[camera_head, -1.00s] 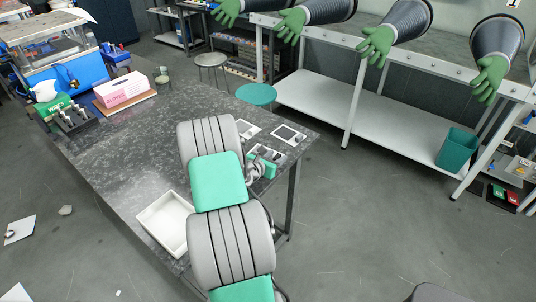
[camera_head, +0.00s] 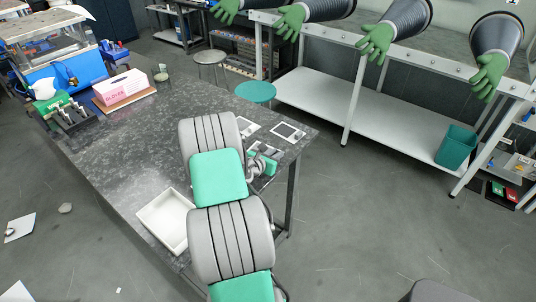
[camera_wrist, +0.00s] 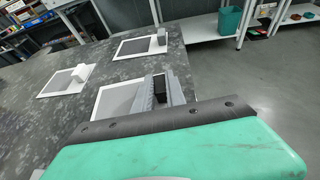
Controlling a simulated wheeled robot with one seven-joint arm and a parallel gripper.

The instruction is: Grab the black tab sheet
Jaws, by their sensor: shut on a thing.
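The black tab sheet (camera_wrist: 112,103) lies flat on the dark table in the wrist view, a white sheet with a dark grey square. Its black tab (camera_wrist: 160,88) stands at its right side. My gripper (camera_wrist: 160,78) is shut on that tab, one grey finger on each side. The fingers hide the sheet's right part. The sheet looks level on the table; I cannot tell whether it is lifted. In the head view my arm hides most of the gripper and this sheet.
Two similar sheets with light tabs lie close by, one to the left (camera_wrist: 66,80) and one farther off (camera_wrist: 133,47). The table's right edge is near. A white tray (camera_head: 152,230) stands on the table's near side. A glove box (camera_head: 123,87) stands at the far left.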

